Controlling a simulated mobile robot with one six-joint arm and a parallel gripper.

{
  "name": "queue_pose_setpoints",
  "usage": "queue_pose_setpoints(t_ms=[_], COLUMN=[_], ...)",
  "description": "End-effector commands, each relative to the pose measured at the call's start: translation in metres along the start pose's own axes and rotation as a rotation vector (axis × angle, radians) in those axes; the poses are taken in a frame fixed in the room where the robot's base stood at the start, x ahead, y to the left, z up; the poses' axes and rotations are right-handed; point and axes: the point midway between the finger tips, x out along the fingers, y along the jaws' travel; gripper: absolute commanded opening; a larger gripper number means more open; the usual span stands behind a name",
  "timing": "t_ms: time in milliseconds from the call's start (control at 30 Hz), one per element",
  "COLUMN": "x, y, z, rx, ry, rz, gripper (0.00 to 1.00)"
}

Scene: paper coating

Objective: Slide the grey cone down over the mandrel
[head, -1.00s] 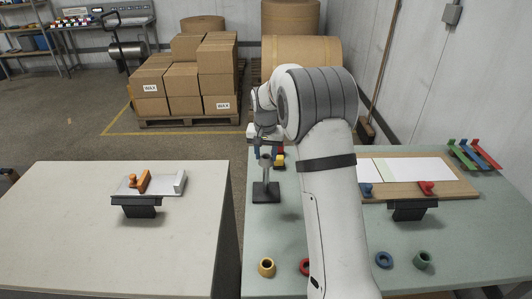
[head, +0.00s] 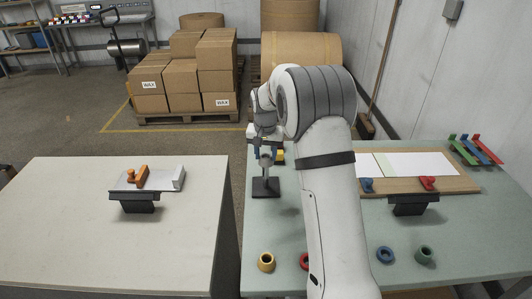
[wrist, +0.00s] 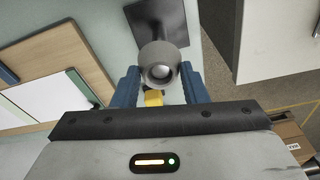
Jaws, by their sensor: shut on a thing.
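My gripper (head: 265,143) is over the mandrel on the green table. In the wrist view its two blue fingers (wrist: 160,84) are shut on the grey cone (wrist: 150,53). A light round end shows inside the cone's hole and looks like the mandrel's top. The black base plate (wrist: 176,18) of the mandrel lies below and beyond the cone. In the head view the mandrel (head: 266,172) stands upright on its black base (head: 265,188), with its upper part under the gripper. How far the cone sits around it cannot be told.
A yellow piece (wrist: 153,98) is close behind the cone. Yellow (head: 267,262), red (head: 304,260), blue (head: 385,255) and green (head: 424,256) pieces stand along the table's front. A wooden board (head: 450,185) with white sheets lies right of my arm. A pale table (head: 100,240) stands left, across a gap.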

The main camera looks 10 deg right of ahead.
Motion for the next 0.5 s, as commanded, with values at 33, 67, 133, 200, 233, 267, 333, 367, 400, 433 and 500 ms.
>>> queue_pose_setpoints(t_ms=[33,67,133,200,233,267,333,367,400,433,500], x=[0.0022,0.0029,0.0046,0.0039,0.0038,0.0037,0.0037,0.0037,0.0037,0.0037,0.0037], y=[0.0000,0.0000,0.0000,0.0000,0.0000,0.0000,0.0000,-0.0003,-0.0010,-0.0011,-0.0012], z=[0.0003,0.0004,0.0006,0.0004,0.0004,0.0004,0.0005,0.0006,0.0008,0.0009,0.0009], rx=[0.000,0.000,0.000,0.000,0.000,0.000,0.000,0.000,-0.001,-0.001,-0.001], ry=[0.000,0.000,0.000,0.000,0.000,0.000,0.000,0.000,0.000,0.000,0.000], rz=[0.000,0.000,0.000,0.000,0.000,0.000,0.000,0.000,0.000,0.000,0.000], gripper=[0.16,0.16,0.16,0.43,0.45,0.48,0.54,0.56,0.59,0.62,0.65])
